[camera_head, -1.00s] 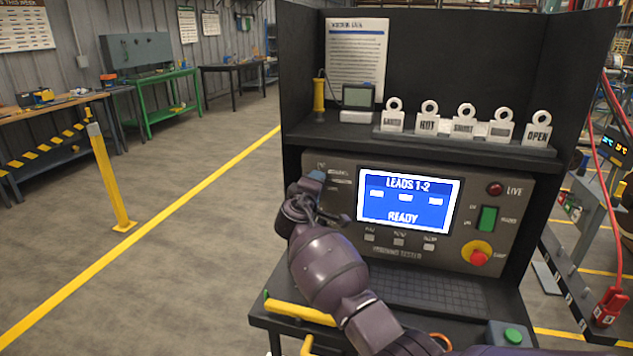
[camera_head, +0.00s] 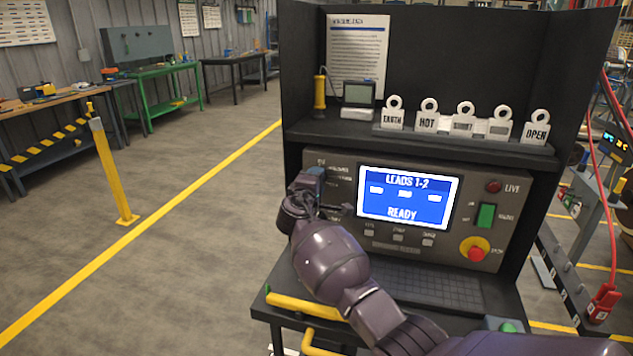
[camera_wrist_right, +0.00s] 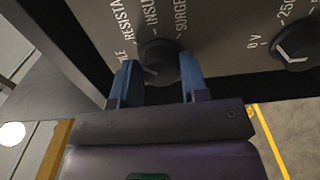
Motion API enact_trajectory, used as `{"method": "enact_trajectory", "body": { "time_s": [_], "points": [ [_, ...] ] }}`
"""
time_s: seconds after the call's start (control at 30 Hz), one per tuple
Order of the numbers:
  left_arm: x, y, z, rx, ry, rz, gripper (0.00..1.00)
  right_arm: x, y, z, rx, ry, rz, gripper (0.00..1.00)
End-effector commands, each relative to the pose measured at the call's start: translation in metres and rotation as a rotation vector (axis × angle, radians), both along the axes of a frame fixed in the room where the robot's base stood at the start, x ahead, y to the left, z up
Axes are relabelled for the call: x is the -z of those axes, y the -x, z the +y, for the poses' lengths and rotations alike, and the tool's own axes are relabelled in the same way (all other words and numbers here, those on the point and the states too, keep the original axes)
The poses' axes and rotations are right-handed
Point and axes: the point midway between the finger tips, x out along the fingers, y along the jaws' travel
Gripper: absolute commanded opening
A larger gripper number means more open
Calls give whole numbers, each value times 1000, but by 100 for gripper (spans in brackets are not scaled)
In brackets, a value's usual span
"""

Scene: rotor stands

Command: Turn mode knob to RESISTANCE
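The mode knob (camera_wrist_right: 159,62) is a dark round knob with a white pointer line, on the tester panel (camera_wrist_right: 225,40). In the right wrist view the pointer slants to the lower left. Cut-off labels around the knob include "RESISTA", "INSU" and "SURGE"; the leftmost ends in "LE". My right gripper (camera_wrist_right: 159,78) has its two blue fingers apart, one on each side of the knob. I cannot tell whether they press on it. In the head view my right gripper (camera_head: 312,180) is at the panel's upper left and hides the knob. My left gripper is not in view.
A second knob (camera_wrist_right: 296,45) with voltage marks sits beside the mode knob. The tester screen (camera_head: 408,198) reads "LEADS 1-2" and "READY". A red stop button (camera_head: 476,253) and a green switch (camera_head: 486,216) are at the right. Labelled tags (camera_head: 427,121) stand on the shelf above.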

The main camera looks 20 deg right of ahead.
Motion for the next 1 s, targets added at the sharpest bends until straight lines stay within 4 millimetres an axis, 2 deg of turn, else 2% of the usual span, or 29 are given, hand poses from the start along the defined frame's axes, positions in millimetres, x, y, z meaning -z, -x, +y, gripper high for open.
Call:
{"method": "enact_trajectory", "body": {
  "time_s": [0.03, 0.13, 0.17, 0.53, 0.67, 1.0],
  "points": [
    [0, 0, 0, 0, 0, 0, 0, -1, 0, 0, -1, 0, -2, 49],
    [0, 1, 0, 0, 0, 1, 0, -1, 0, 0, -1, 0, -1, 64],
    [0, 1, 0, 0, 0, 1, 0, -1, 0, 0, 0, 0, -1, 65],
    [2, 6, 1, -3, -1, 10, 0, 0, 5, 4, 0, -1, 0, 65],
    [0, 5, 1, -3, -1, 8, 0, 0, 17, 12, -1, -2, -1, 65],
    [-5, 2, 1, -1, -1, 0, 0, 0, 66, 45, -1, -3, -1, 65]
  ]
}}
